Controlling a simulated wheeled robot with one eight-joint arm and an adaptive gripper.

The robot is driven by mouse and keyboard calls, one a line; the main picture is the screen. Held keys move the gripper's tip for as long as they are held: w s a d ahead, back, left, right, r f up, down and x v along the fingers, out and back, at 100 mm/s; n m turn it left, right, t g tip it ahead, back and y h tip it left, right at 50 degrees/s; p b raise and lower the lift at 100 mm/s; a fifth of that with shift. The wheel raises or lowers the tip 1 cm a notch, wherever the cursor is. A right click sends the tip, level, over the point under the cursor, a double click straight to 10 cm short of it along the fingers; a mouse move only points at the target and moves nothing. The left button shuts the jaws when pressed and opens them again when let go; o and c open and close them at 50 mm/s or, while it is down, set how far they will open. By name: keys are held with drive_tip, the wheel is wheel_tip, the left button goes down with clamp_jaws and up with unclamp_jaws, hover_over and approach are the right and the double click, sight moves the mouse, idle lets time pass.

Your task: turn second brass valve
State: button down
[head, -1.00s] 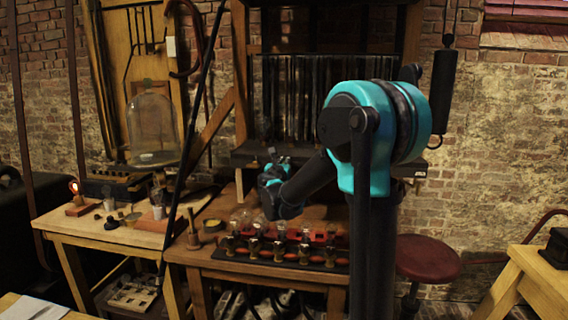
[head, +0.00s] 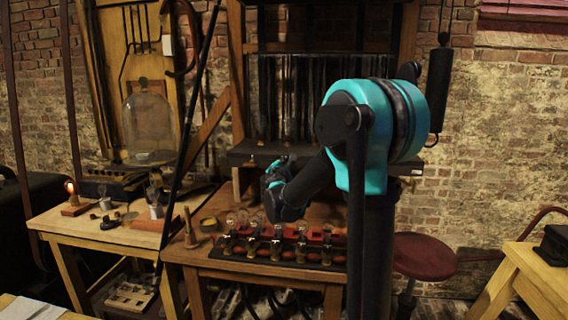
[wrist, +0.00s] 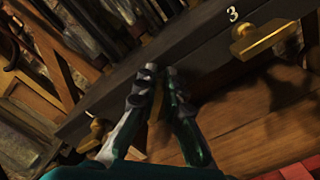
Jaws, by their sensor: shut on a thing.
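My gripper (wrist: 160,85) reaches the dark rail (wrist: 208,58) with its fingers closed around a brass valve (wrist: 155,105), which is mostly hidden between them. A valve with a brass handle (wrist: 262,38) sits to the right, under a white number 3. Another brass valve (wrist: 96,134) shows to the left, partly in shadow. In the head view my gripper (head: 282,165) is at the front of the dark rail (head: 245,155), too small to make out the valve there.
A glass bell jar (head: 148,128) is at the left. A red stool (head: 425,257) stands at the right.

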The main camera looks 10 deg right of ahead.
drive_tip(key=shift+s+d+f+m, duration=0.1)
drive_tip(key=shift+f+m, duration=0.15)
drive_tip(key=shift+m, duration=1.1)
drive_tip(key=shift+d+f+m, duration=0.1)
drive_tip(key=shift+f+m, duration=0.2)
drive_tip(key=shift+m, duration=1.1)
drive_tip(key=shift+s+d+f+m, duration=0.1)
drive_tip(key=shift+f+m, duration=0.15)
drive_tip(key=shift+m, duration=1.1)
drive_tip(key=c, duration=1.6)
unclamp_jaws()
drive_tip(key=v, duration=1.2)
